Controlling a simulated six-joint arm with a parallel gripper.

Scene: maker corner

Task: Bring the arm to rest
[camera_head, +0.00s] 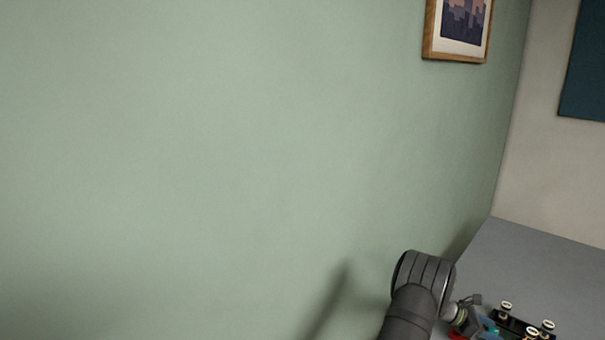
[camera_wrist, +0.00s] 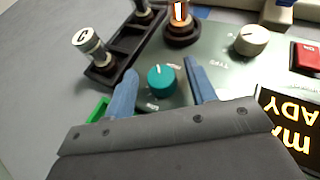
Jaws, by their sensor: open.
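My gripper (camera_wrist: 160,69) is open, with two blue fingers spread apart in the wrist view. A teal knob (camera_wrist: 161,80) on a dark green panel (camera_wrist: 215,75) shows between the fingers. I cannot tell whether either finger touches the knob. In the head view, my dark arm rises at the bottom right, and the wrist end and gripper are small and partly cut off by the lower edge.
A cream knob (camera_wrist: 251,40), a red switch (camera_wrist: 306,56) and a lit display (camera_wrist: 290,130) are on the panel. A black rack (camera_wrist: 125,45) holding tubes stands beside it. A green piece (camera_wrist: 98,110) lies near the left finger. The grey tabletop (camera_head: 540,265) is bare behind.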

